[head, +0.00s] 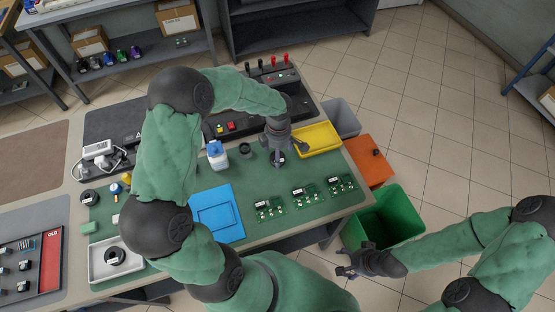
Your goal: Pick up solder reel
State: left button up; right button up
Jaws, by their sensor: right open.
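Several dark round reel-like things lie on the workbench (250,232), and I cannot tell which is the solder reel. One dark reel (115,256) lies in a white tray at the front left. Another dark reel with a pale centre (88,197) lies at the left edge of the green mat. A third dark round thing (278,160) is directly below my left gripper (284,153), partly hidden by it. The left fingers point down; their opening and any contact are unclear. My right gripper (345,262) is open and empty, beside the green bin, off the table.
A blue tray (216,212), three circuit boards (304,196), a blue-white bottle (216,154) and a yellow tray (318,140) are on the mat. A green bin (388,215), an orange box (370,160) and a grey bin (343,117) stand right of the table. Floor is clear farther right.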

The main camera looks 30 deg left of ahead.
pick_arm(q)
notch_tip(320, 180, down, 2)
jog(key=shift+f, duration=0.2)
jog(key=c, duration=1.3)
jog(key=shift+r, duration=0.2)
jog(key=shift+c, duration=0.2)
jog(key=shift+r, duration=0.65)
jog(key=s+d+r+p, duration=0.1)
jog(key=s+r+p, duration=0.2)
jog(key=s+r, duration=0.8)
jog(key=s, duration=0.3)
jog(key=shift+r+p, duration=0.2)
jog(key=shift+p, duration=0.15)
jog(key=shift+w+d, duration=0.1)
